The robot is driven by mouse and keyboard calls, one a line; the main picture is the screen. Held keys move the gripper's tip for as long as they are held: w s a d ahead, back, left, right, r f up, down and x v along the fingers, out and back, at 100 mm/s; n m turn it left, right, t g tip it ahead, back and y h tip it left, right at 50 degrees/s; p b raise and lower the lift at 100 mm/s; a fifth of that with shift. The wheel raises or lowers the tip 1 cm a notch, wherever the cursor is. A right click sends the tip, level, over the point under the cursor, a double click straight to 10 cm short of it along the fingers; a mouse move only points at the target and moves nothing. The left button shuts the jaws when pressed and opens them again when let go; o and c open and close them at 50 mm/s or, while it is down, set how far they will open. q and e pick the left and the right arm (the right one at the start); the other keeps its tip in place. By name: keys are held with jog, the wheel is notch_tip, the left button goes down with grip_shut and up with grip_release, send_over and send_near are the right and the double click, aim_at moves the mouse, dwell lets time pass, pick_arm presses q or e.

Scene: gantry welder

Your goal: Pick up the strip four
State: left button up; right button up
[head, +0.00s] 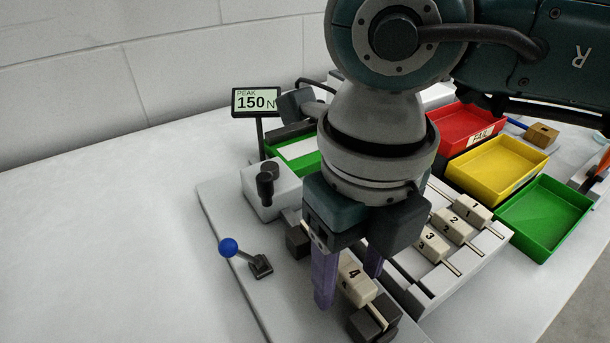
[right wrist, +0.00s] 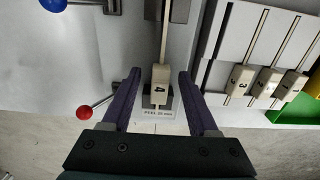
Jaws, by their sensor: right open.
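Strip four shows as a beige block marked 4 (head: 355,282) in the head view, among dark clamp blocks on the light fixture plate. In the right wrist view its block (right wrist: 161,88) lies between my fingers, with a thin metal strip running up from it. My right gripper (head: 348,284) is open, with purple fingers pointing down, one on either side of the block. In the right wrist view the right gripper (right wrist: 160,75) shows a gap on both sides of the block. I cannot tell the exact finger height. My left gripper is not in view.
Strips 1, 2 and 3 (head: 432,244) lie in a white rack at right. Red (head: 466,128), yellow (head: 497,170) and green (head: 545,216) trays stand beyond. A blue-knobbed lever (head: 229,247) stands left; a red-knobbed lever (right wrist: 84,112) shows near a finger.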

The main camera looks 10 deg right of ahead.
jog(key=shift+f, duration=0.1)
jog(key=shift+c, duration=0.2)
grip_shut()
dwell(0.4)
